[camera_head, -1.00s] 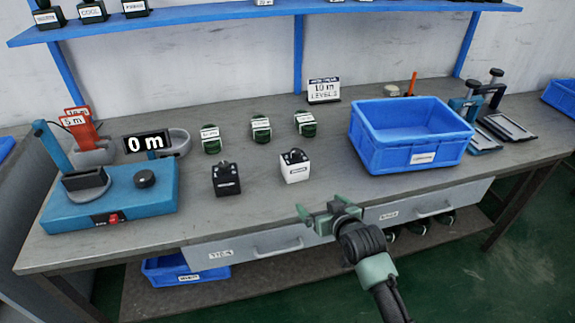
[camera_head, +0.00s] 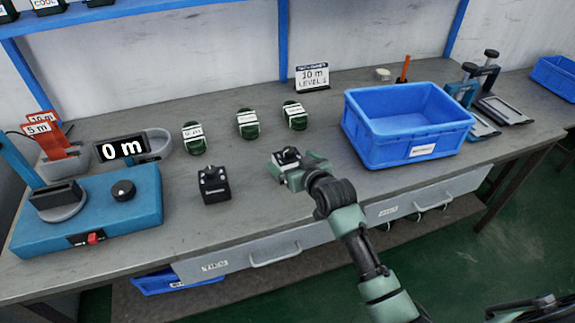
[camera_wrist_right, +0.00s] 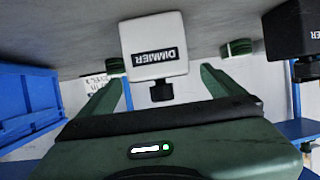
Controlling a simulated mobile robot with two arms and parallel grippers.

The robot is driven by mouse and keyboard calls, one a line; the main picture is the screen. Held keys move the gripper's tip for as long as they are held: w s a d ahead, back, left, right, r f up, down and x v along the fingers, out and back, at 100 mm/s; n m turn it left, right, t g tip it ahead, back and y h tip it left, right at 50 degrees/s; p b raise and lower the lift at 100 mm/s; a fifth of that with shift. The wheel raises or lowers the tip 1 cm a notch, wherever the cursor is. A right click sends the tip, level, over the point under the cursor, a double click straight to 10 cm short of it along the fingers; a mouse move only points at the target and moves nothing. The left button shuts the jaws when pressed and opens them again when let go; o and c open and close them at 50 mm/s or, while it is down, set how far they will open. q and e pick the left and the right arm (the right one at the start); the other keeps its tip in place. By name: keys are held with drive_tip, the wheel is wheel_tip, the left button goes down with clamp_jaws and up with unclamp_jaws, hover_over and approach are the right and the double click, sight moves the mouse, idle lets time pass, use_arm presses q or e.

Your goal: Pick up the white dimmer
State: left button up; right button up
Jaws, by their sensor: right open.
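The white dimmer (camera_head: 287,158) stands upright on the workbench, right of a similar black unit, and my right gripper partly hides it in the head view. In the right wrist view the white dimmer (camera_wrist_right: 153,45) shows upside down, its "DIMMER" label facing the camera and its black knob pointing toward the palm. My right gripper (camera_head: 294,169) is at the dimmer with its jaws open. In the wrist view the open fingers of the right gripper (camera_wrist_right: 162,80) lie to either side of the dimmer, with gaps visible. My left gripper is not in view.
The black unit (camera_head: 213,185) stands to the left. Several green units (camera_head: 247,124) stand behind. A blue bin (camera_head: 408,125) is close on the right.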

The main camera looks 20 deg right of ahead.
sight(290, 160)
drive_tip(key=x, duration=0.3)
drive_tip(key=shift+f, duration=0.1)
drive_tip(key=shift+w+f, duration=0.15)
drive_tip(key=shift+w, duration=0.3)
drive_tip(key=c, duration=1.4)
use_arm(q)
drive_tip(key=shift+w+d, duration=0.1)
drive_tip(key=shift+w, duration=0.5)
use_arm(e)
drive_tip(key=shift+c, duration=0.7)
